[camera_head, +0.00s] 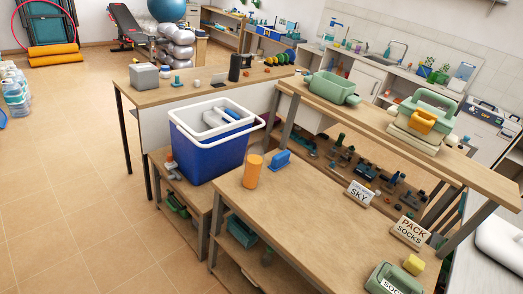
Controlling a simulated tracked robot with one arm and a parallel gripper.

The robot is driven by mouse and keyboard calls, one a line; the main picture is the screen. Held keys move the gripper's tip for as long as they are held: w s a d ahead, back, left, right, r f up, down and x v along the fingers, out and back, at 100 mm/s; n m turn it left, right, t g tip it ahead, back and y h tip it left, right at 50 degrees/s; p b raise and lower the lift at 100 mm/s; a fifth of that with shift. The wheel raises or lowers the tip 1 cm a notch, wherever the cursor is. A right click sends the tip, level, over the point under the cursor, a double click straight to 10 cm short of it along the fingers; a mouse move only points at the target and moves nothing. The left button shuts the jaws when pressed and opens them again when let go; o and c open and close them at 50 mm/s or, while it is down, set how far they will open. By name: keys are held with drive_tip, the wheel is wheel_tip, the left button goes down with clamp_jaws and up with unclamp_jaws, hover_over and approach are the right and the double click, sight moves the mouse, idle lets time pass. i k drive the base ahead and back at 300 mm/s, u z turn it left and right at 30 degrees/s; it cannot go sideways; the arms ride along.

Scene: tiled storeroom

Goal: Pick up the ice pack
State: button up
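A blue cooler box (207,156) with a white rim stands open on a low wooden shelf unit left of centre. Flat pale and light-blue blocks (222,117) lie inside it near the top and look like ice packs. I cannot tell for sure which is the ice pack. A small blue object (276,162) with a raised part sits on the wooden bench (290,215), next to an orange cylinder (252,171). My gripper does not show in this view.
Signs (361,192) and a green container (393,279) with a yellow block (413,264) stand on the bench. A raised shelf (455,166) behind holds green cases (332,88). The tiled floor at left (70,200) is mostly free, with water bottles (15,95) at the edge.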

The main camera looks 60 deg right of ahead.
sight(280, 160)
drive_tip(key=u, duration=0.05)
drive_tip(key=i, duration=2.85)
drive_tip(key=z, duration=2.85)
drive_tip(key=i, duration=1.05)
drive_tip(key=u, duration=0.05)
